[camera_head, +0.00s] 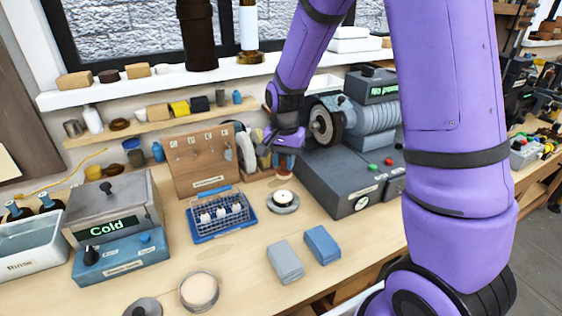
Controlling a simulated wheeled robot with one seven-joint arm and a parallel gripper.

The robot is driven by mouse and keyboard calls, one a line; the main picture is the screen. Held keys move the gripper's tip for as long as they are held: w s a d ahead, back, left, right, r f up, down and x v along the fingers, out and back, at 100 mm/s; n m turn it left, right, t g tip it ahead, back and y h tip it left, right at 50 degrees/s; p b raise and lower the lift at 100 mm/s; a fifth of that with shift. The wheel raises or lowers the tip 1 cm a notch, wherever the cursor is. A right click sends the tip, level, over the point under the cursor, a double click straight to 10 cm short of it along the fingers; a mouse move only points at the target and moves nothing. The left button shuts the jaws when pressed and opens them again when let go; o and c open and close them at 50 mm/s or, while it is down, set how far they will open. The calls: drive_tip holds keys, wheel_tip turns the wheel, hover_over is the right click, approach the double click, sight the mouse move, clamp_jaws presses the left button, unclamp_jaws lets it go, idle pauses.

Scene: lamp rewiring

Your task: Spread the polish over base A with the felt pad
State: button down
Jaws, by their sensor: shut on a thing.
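My gripper (279,146) is at the back of the bench, left of the grinding machine, pointing down. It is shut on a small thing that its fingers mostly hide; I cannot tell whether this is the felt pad. A small reddish-brown piece (284,175) shows just below it. A grey round base with a pale top (283,199) stands on the bench in front of and below the gripper. Two more round pieces, a cream-topped disc (199,291) and a grey disc (142,307), lie at the front left. I cannot read which one is base A, and polish is not distinguishable.
The grinding machine (345,175) stands close on the gripper's right. A wooden tool board (202,165) is on its left. A blue wire rack (221,217), grey block (285,262) and blue block (322,245) lie in front.

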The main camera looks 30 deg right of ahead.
drive_tip(key=shift+s+r, duration=1.25)
drive_tip(key=shift+s, duration=0.3)
